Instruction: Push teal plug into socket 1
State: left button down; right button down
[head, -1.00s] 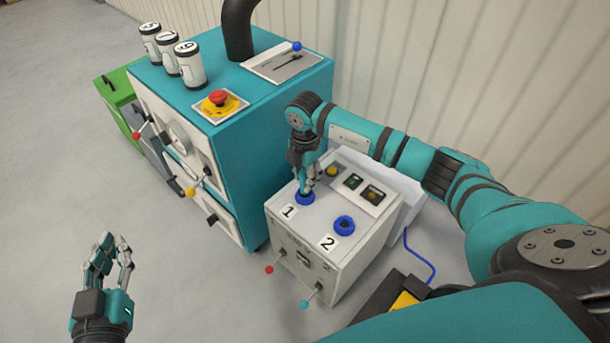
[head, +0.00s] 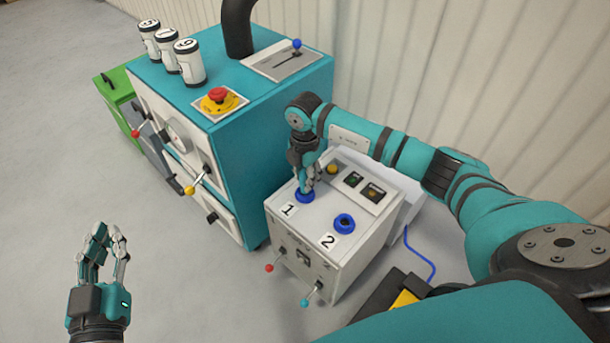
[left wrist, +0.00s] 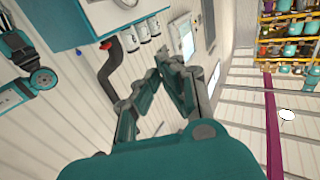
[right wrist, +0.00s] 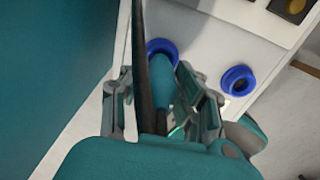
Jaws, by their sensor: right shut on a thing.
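The white socket box (head: 282,228) stands beside the teal machine. Socket 1 (head: 304,197) is a blue ring next to the label 1, and socket 2 (head: 344,224) is an empty blue ring. My right gripper (head: 306,186) points down over socket 1. In the right wrist view it is shut on the teal plug (right wrist: 162,82), whose far end meets the blue ring of socket 1 (right wrist: 160,46). How deep the plug sits is hidden. Socket 2 (right wrist: 238,80) shows to the right there. My left gripper (head: 101,245) is empty, its fingers apart, over the floor at the left.
The teal machine (head: 240,150) with levers, a red stop button (head: 218,95) and several white canisters (head: 188,62) stands left of the box. Levers (head: 310,294) stick out from the box's front. A blue cable (head: 422,255) runs at its right. The floor at left is clear.

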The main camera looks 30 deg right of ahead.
pick_arm(q)
jog(key=shift+d+r+t, duration=0.1)
jog(key=shift+r+t, duration=0.2)
pick_arm(e)
jog(key=shift+f, duration=0.2)
pick_arm(q)
jog(key=shift+r, duration=0.3)
pick_arm(e)
jog(key=shift+f, duration=0.1)
pick_arm(q)
jog(key=shift+s+d+r+t+h+b, duration=0.1)
jog(key=shift+r+t+h+b, duration=0.2)
jog(key=shift+r+t, duration=0.45)
pick_arm(e)
jog(key=shift+f, duration=0.35)
jog(key=c, duration=0.9)
grip_release()
pick_arm(q)
jog(key=shift+r, duration=0.1)
pick_arm(e)
jog(key=shift+r, duration=0.1)
